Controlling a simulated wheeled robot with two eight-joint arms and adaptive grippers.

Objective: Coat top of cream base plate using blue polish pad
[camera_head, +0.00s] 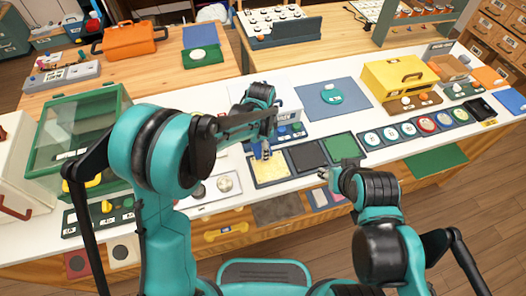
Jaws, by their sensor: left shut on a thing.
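I cannot tell if pad and plate touch. My left arm hides part of the area behind. My right gripper (326,177) hovers near the counter's front edge, right of the plate; its fingers are too small to read.
A dark plate (308,157) and a green plate (343,146) sit right of the cream one. A tray with round discs (225,184) lies to its left. A blue mat (350,99) with a teal disc lies behind. A yellow box (392,78) stands back right.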

